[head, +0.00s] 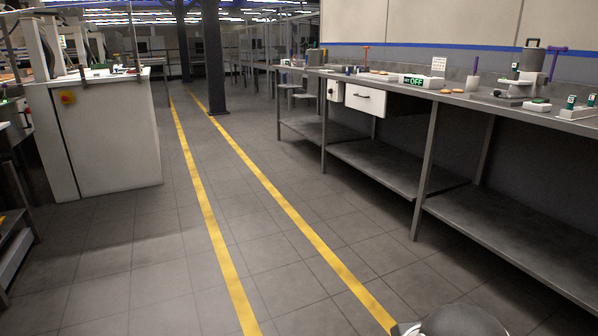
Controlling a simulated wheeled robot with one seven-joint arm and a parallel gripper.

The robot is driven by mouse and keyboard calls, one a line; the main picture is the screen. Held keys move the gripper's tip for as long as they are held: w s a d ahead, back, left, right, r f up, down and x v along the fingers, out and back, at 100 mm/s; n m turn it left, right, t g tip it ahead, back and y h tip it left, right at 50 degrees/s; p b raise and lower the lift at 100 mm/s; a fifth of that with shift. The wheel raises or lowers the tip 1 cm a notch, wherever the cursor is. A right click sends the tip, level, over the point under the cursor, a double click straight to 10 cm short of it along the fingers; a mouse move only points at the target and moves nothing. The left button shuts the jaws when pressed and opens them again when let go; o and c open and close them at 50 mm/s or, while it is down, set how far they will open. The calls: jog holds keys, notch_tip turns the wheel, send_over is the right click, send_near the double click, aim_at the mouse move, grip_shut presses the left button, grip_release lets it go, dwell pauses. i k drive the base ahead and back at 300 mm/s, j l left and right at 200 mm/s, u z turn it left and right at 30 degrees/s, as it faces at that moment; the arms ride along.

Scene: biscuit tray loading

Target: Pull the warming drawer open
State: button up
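The warming drawer (365,100) is a white front with a dark bar handle (361,96), hung under the grey worktop at the right. It looks closed, though at this distance a small gap cannot be ruled out. A small white box with a dark knob (333,91) hangs just left of it. My gripper is not in view. A dark rounded part, probably of my own arm, shows at the bottom edge, far from the drawer.
A white cabinet (110,140) stands left. The tiled floor with yellow lines (290,210) is clear between them.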

aim_at(368, 100)
jog(key=i, duration=2.35)
jog(key=i+z, duration=0.4)
jog(key=i+j+z, duration=0.6)
jog(key=i+z, duration=0.2)
